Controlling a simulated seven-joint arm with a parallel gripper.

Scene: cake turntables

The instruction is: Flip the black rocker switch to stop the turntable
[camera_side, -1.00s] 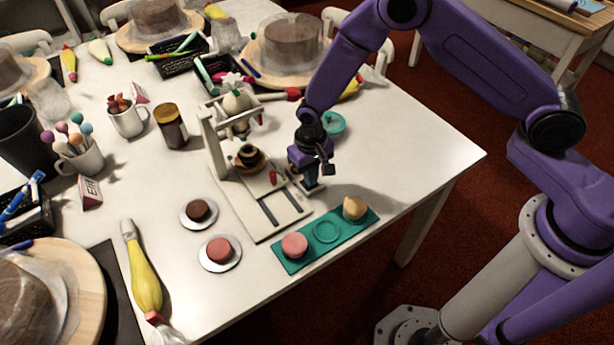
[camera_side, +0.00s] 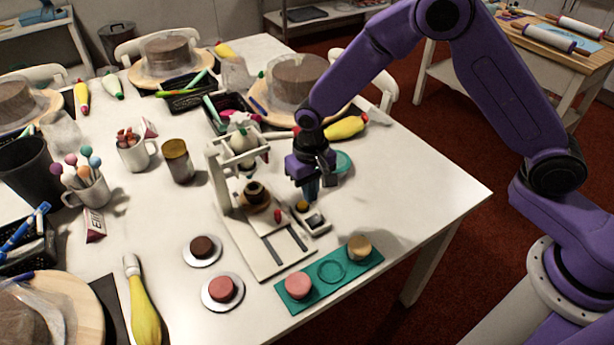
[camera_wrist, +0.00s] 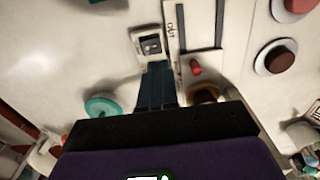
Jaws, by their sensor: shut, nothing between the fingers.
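A small pale switch box (camera_side: 316,222) with a black rocker switch (camera_side: 315,220) stands on the table, right of a white frame machine (camera_side: 222,180). My gripper (camera_side: 309,198) is shut and empty, pointing down just behind and above the switch box. In the wrist view, the switch box (camera_wrist: 150,43) and its rocker (camera_wrist: 151,45) lie just beyond my fingertips (camera_wrist: 157,68). The fingers look apart from the rocker. I cannot tell whether the turntable is turning.
A red knob (camera_side: 277,215) sits on the machine base beside the switch box. A green tray (camera_side: 331,271) with small cakes lies in front. A teal round dish (camera_side: 343,162) is behind my gripper. Two small cakes on discs (camera_side: 202,250) stand to the left. The table's right corner is clear.

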